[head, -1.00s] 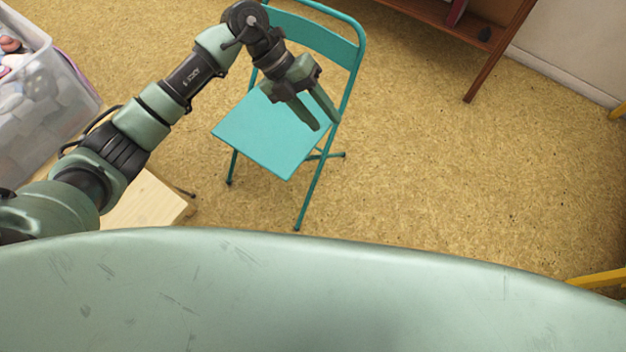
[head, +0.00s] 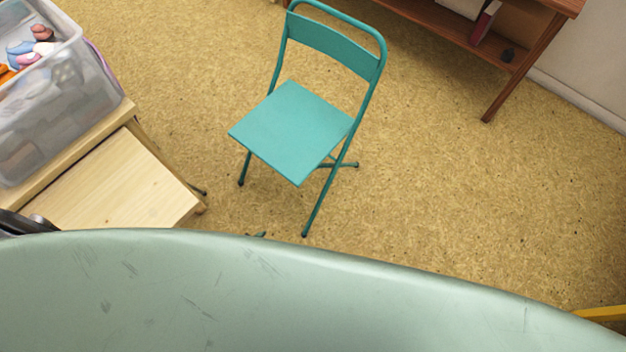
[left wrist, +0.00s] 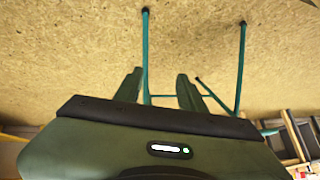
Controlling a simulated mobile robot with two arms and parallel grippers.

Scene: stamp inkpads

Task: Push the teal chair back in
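The teal folding chair (head: 292,132) stands upright and unfolded on the floor in the head view, its backrest toward the top of the picture. Its teal legs (left wrist: 241,65) also show in the left wrist view, beyond my fingers. My left gripper (left wrist: 158,74) is open, with its two fingers apart and nothing between them. It is apart from the chair. In the head view it is almost wholly hidden behind my pale green body; only a small tip shows at the edge, below the seat. My right gripper is in neither view.
A pale wooden table (head: 120,185) is at the left, with a clear plastic bin (head: 40,120) of colourful items on it. A brown wooden shelf (head: 450,35) stands at the top right by the wall. The floor (head: 440,200) right of the chair is clear.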

